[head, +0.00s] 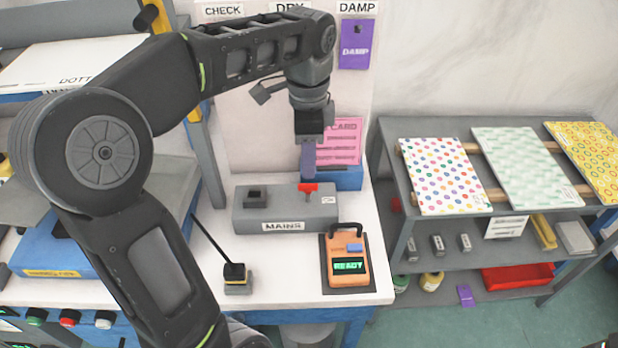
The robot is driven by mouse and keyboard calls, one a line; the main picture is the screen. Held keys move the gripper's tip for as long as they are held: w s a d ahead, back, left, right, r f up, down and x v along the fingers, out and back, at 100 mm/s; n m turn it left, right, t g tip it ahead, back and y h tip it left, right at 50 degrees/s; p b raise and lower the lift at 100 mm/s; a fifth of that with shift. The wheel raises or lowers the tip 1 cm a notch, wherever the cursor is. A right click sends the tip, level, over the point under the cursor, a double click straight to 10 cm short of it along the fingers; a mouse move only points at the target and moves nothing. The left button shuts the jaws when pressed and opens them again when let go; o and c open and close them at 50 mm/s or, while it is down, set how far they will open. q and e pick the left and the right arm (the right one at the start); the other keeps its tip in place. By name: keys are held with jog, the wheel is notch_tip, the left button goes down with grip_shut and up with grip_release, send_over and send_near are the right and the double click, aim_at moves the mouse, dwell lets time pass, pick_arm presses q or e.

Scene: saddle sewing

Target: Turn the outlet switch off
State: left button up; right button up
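The outlet box (285,212) is a grey block labelled MAINS, lying on the white bench top. A red switch (308,188) stands up from its top, right of the middle. A dark square socket or plug (256,196) sits on its left part. My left gripper (308,178) points down, with its fingers directly above the red switch. The fingers show as one narrow strip and look shut, with nothing seen between them. The fingertips are at or just above the switch; I cannot tell whether they touch. My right gripper is out of view.
An orange device reading READY (348,262) stands in front of the box, right. A blue holder with a pink card (340,145) is behind. A grey shelf (480,262) stands right.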

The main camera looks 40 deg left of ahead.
aim_at(308, 184)
pick_arm(q)
notch_tip(308, 184, down, 7)
dwell(0.4)
jog(key=shift+c, duration=0.2)
grip_shut()
